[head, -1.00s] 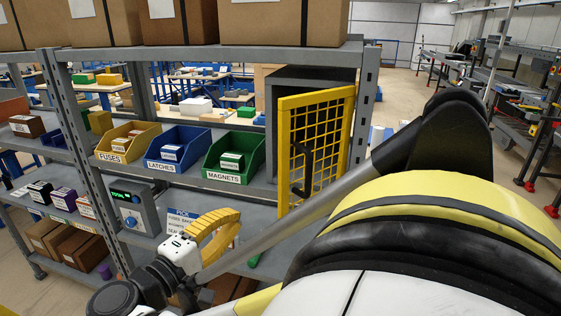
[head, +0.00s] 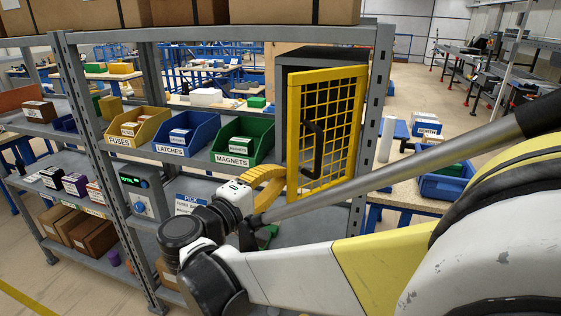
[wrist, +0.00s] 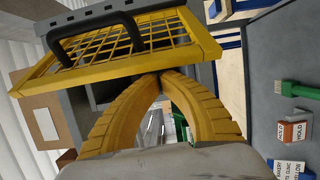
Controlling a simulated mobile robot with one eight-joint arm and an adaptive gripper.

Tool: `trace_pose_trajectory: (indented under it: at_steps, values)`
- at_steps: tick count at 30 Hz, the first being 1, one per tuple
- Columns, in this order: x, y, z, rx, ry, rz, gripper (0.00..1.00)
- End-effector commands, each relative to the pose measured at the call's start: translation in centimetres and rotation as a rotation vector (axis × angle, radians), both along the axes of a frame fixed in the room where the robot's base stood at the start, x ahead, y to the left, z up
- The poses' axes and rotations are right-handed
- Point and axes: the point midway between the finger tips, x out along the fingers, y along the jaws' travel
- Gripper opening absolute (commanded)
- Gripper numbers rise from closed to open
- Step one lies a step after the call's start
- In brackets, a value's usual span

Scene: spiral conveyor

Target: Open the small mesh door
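The small yellow mesh door (head: 357,72) stands ajar on a grey cabinet (head: 281,90) on the shelf rack, its left edge swung out toward me. A dark bar handle (head: 318,150) is on its front near the left edge. My gripper (head: 282,172) is at the door's lower left edge, below the handle. In the wrist view, the yellow fingers of my gripper (wrist: 161,74) meet at the tips with nothing between them. The tips are close to the edge of the door (wrist: 195,47); contact is unclear. The handle (wrist: 95,38) is apart from the fingers.
Yellow fuses (head: 135,140), blue latches (head: 185,151) and green magnets (head: 238,160) bins sit left of the cabinet. A grey rack post (head: 378,100) stands right of the door. Boxes (head: 290,11) line the top shelf. Open floor lies at the back right.

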Motion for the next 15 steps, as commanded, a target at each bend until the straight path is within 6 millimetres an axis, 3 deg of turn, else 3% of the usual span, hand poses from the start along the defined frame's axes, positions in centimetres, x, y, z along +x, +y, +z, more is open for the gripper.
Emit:
trace_pose_trajectory:
  at_steps: [15]
  values:
    - [-0.95,-0.72,0.17,0.000,0.000,0.034,0.00]
